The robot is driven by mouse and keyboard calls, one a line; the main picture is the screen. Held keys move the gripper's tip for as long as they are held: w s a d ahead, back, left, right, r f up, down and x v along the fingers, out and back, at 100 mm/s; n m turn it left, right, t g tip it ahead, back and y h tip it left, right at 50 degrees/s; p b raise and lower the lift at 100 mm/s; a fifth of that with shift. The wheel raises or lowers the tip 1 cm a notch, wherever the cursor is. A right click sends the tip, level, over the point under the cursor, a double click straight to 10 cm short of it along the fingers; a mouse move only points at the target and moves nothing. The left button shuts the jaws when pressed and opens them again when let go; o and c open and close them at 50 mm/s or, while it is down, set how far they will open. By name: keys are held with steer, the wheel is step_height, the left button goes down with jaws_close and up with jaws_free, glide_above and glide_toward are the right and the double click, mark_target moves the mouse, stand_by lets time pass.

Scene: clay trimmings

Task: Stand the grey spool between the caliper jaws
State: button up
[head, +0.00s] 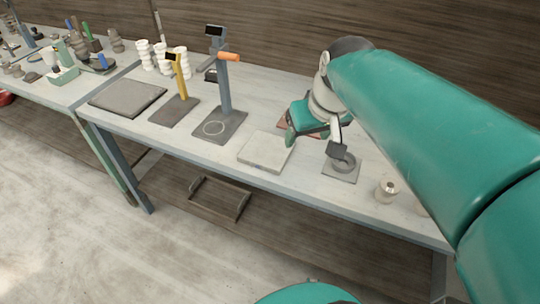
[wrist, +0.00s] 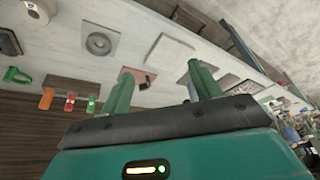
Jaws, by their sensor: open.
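My gripper (head: 291,131) hangs above the right half of the bench, over a reddish-brown plate (wrist: 131,74). In the wrist view its two green fingers (wrist: 163,88) are apart with nothing held between them. A round grey piece with a dark centre (head: 344,163), perhaps the grey spool, sits on a square grey plate right of my gripper; it also shows in the wrist view (wrist: 99,43). A blue-grey upright with an orange handle (head: 225,85) stands left of my gripper on a dark base marked with a pale ring. It may be the caliper; its jaws are not clear.
A pale square slab (head: 266,152) lies near the front edge. A beige spool-like piece (head: 387,189) stands at the right. A yellow post (head: 181,77) and a dark slab (head: 127,97) are farther left. White stacked pieces (head: 145,56) stand at the back left.

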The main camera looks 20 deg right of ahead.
steer(key=s+a+f+t, duration=0.1)
steer(key=s+a+f, duration=0.1)
steer(key=s+a, duration=0.4)
steer(key=a, duration=0.2)
steer(key=shift+s+a+f+n, duration=0.3)
steer(key=shift+a+f, duration=0.05)
steer(key=shift+f, duration=0.05)
steer(key=shift+c, duration=0.4)
steer(key=c, duration=0.5)
steer(key=shift+d, duration=0.1)
steer(key=shift+d, duration=0.15)
